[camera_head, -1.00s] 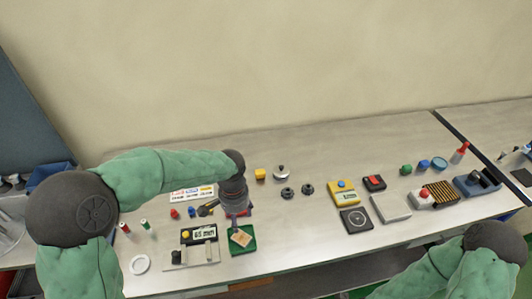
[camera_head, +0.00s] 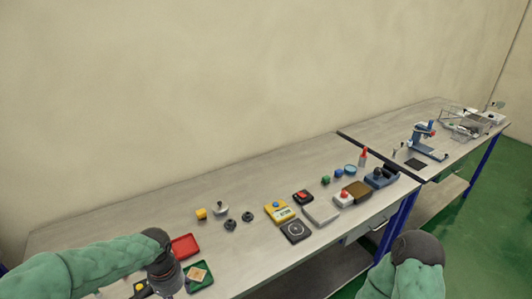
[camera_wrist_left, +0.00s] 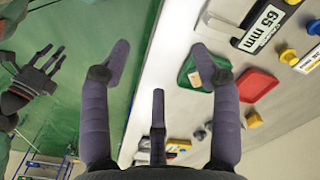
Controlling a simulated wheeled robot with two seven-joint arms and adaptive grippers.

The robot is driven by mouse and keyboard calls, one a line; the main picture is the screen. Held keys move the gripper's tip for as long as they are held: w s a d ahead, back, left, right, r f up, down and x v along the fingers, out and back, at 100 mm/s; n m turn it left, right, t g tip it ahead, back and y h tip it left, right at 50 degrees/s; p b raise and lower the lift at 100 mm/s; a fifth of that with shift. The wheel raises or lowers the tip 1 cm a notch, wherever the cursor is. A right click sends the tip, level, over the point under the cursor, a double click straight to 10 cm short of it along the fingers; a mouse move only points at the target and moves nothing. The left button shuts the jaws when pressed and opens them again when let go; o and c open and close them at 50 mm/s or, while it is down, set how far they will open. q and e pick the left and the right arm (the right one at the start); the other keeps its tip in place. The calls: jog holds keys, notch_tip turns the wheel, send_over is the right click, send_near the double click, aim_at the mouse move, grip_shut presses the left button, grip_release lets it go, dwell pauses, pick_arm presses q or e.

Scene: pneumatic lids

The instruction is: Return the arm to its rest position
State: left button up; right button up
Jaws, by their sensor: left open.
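My left gripper (camera_head: 168,284) is at the bottom edge of the head view, by the green tray (camera_head: 207,286); its fingertips are cut off or hidden there. In the left wrist view my left gripper (camera_wrist_left: 162,65) has its dark fingers spread with nothing between them. The fingers overlap the green tray (camera_wrist_left: 187,76) and stand near the table edge in that picture; contact cannot be told. My right arm (camera_head: 405,270) shows at the bottom right of the head view with its hand out of frame. My right gripper (camera_wrist_left: 35,76) shows at the left of the wrist view, fingers apart and empty.
A red tray (camera_head: 184,246), yellow block (camera_head: 201,214), silver lidded piece (camera_head: 221,206) and dark knobs (camera_head: 230,225) lie on the table (camera_head: 130,205). A yellow device (camera_head: 279,212) and a dark scale (camera_head: 295,231) stand further right. A blue stand (camera_head: 425,140) is beyond the seam.

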pick_arm(q)
jog(key=s+d+f+n+h+b, duration=0.1)
jog(key=s+d+f, duration=0.2)
jog(key=f, duration=0.8)
jog(key=s+d+f+n+h+b, duration=0.1)
jog(key=s+d+f+n+b, duration=0.1)
jog(key=s+d+f, duration=0.2)
jog(key=s+d+f+n+h+b, duration=0.2)
jog(key=d+f, duration=0.6)
jog(key=f, duration=1)
jog(key=shift+s, duration=1.05)
pick_arm(e)
jog(key=shift+w+f, duration=0.15)
jog(key=shift+f, duration=2.6)
pick_arm(q)
jog(key=shift+a, duration=0.1)
